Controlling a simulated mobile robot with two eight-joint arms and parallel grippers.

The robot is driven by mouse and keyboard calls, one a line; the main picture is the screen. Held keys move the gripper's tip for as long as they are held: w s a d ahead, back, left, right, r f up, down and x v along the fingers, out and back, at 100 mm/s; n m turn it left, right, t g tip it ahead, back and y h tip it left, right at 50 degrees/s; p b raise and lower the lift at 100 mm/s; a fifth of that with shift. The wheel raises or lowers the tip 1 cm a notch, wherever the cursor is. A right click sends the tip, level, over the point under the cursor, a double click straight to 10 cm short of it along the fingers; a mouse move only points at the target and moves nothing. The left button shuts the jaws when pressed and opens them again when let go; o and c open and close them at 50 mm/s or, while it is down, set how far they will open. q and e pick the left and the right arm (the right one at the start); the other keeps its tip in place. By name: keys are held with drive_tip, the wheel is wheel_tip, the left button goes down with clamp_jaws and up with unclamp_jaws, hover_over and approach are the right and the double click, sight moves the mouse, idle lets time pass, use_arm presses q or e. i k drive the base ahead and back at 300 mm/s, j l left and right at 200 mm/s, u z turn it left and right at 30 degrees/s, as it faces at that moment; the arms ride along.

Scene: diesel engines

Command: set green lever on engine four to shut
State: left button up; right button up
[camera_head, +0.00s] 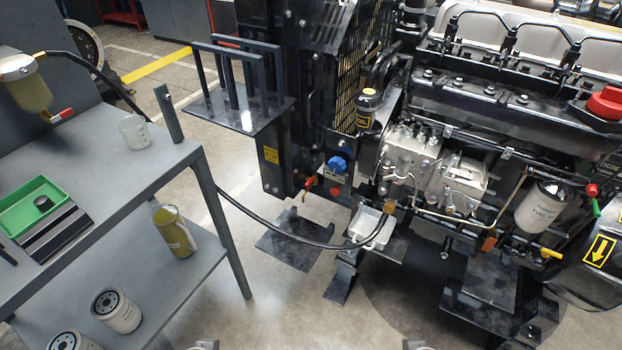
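A small green lever (597,207) is at the right side of the engine (470,150), just below a red knob (592,189). It hangs steeply, close to upright. The marking on the plate (607,168) near it is too cut off to read an engine number. Only small grey tips of my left gripper (205,345) and my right gripper (415,345) show at the bottom edge. Both are far from the lever, and whether they are open or shut cannot be seen.
A grey two-level bench (165,165) stands at left with a green tray (35,203), a cup and filters. A black hose (270,238) spans from bench to engine. A white fuel filter (540,207) and a yellow-handled valve (550,253) sit near the lever.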

sight(597, 214)
drive_tip(key=z, duration=1.8)
